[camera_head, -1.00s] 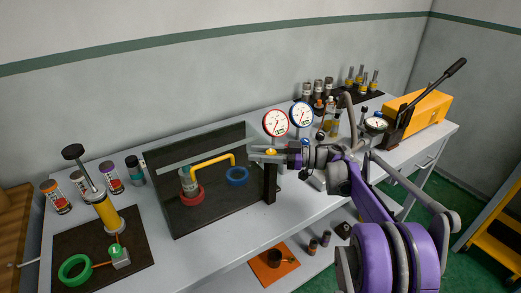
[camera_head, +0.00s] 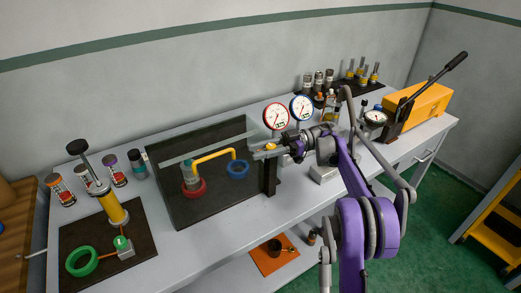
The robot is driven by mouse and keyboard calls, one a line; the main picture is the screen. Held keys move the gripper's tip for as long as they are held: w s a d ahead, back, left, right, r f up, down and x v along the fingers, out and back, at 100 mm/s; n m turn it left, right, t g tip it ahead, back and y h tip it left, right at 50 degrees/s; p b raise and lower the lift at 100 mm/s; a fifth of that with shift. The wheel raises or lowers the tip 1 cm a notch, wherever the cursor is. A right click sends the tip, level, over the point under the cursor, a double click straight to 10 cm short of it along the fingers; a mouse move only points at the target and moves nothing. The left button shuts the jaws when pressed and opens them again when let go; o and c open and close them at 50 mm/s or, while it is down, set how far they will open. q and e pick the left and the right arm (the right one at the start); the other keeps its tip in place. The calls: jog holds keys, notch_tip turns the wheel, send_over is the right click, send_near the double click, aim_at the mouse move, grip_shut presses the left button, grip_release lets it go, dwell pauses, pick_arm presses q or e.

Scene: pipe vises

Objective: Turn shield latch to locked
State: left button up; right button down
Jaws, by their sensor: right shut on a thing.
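The shield latch (camera_head: 271,146) is a small yellow knob on top of a black post at the right end of the clear shield (camera_head: 218,143). My right gripper (camera_head: 266,151) reaches in from the right and is shut on the latch. Its fingers partly cover the knob, so I cannot tell the latch's exact angle. Behind the shield, a yellow bent pipe (camera_head: 212,156) runs between a red ring vise (camera_head: 193,190) and a blue ring vise (camera_head: 238,170) on a dark board. My left gripper is not in view.
A red-rimmed gauge (camera_head: 276,116) and a blue-rimmed gauge (camera_head: 301,108) stand just behind my gripper. A yellow hand pump (camera_head: 418,107) is at the right. A yellow cylinder (camera_head: 112,208) and green ring (camera_head: 82,262) occupy the left. The front tabletop is mostly clear.

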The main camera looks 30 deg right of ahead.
jog(key=c, duration=0.5)
grip_release()
